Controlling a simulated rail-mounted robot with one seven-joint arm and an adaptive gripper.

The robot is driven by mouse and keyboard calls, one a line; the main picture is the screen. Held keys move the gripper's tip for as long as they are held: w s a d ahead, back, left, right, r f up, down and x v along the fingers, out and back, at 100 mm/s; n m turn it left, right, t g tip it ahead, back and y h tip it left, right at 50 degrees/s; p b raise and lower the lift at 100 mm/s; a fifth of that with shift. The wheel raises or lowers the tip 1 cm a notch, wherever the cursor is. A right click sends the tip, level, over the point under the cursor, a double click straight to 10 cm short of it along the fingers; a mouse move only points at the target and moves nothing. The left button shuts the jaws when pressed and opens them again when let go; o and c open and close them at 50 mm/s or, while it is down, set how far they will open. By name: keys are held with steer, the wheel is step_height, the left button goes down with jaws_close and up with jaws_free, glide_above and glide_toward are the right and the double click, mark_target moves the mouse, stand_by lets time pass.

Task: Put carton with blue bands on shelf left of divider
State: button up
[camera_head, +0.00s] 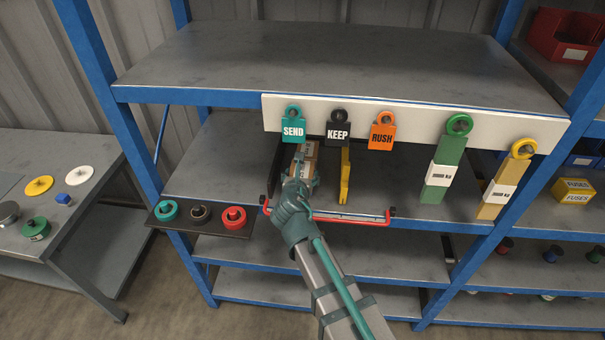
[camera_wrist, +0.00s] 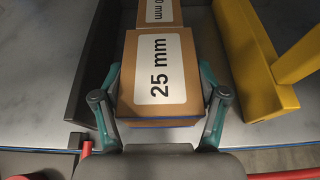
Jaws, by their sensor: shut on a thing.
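A brown carton with a white "25 mm" label (camera_wrist: 158,78) has a blue strip along its near lower edge. My gripper (camera_wrist: 160,100) is shut on it, with a teal finger against each side. In the head view, my gripper (camera_head: 299,184) is at the front of the shelf (camera_head: 225,165), left of the yellow divider (camera_head: 345,178). The divider also shows in the wrist view (camera_wrist: 245,60). The carton is between the divider and a dark side wall (camera_wrist: 95,55). Its underside is hidden, so I cannot tell whether it rests on the shelf.
Another labelled carton (camera_wrist: 158,11) sits directly behind the held one. A red bar (camera_head: 335,217) runs along the front edge. SEND (camera_head: 293,127), KEEP (camera_head: 338,130) and RUSH (camera_head: 382,135) tags hang above on a white board. Bare shelf shows right of the divider.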

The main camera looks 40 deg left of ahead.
steer(key=shift+w+a, duration=0.35)
steer(key=shift+w, duration=0.25)
steer(key=shift+w+a, duration=0.35)
steer(key=shift+w, duration=0.25)
steer(key=shift+f+p, duration=0.55)
steer(key=shift+f, duration=1.2)
steer(key=o, duration=1.3)
steer(key=shift+f, duration=0.15)
